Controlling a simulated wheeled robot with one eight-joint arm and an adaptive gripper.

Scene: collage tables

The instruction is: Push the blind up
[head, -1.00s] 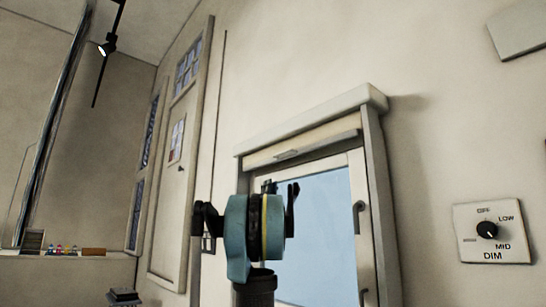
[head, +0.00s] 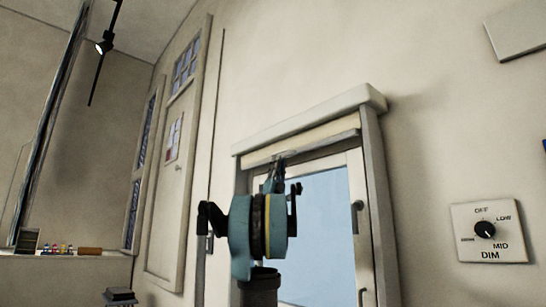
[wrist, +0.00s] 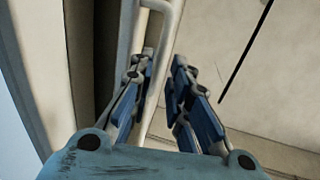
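The cream blind (head: 318,137) is gathered at the top of the window, just below the top ledge. A small handle (head: 276,160) sits on its lower rail, partly hidden by my gripper. My gripper (head: 278,168) is raised in front of the window, with its fingers up at the handle. In the wrist view, the two blue-padded fingers (wrist: 163,68) stand apart. A pale bar (wrist: 157,85), which looks like the handle, runs between them, closer to the left finger. A gap shows on the bar's right side. I cannot tell whether either finger touches it.
The window frame (head: 376,200) has a latch on its right side. A dimmer switch (head: 489,231) is on the wall to the right. A tall door (head: 172,185) stands to the left. A shelf (head: 70,256) with small coloured items is at far left.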

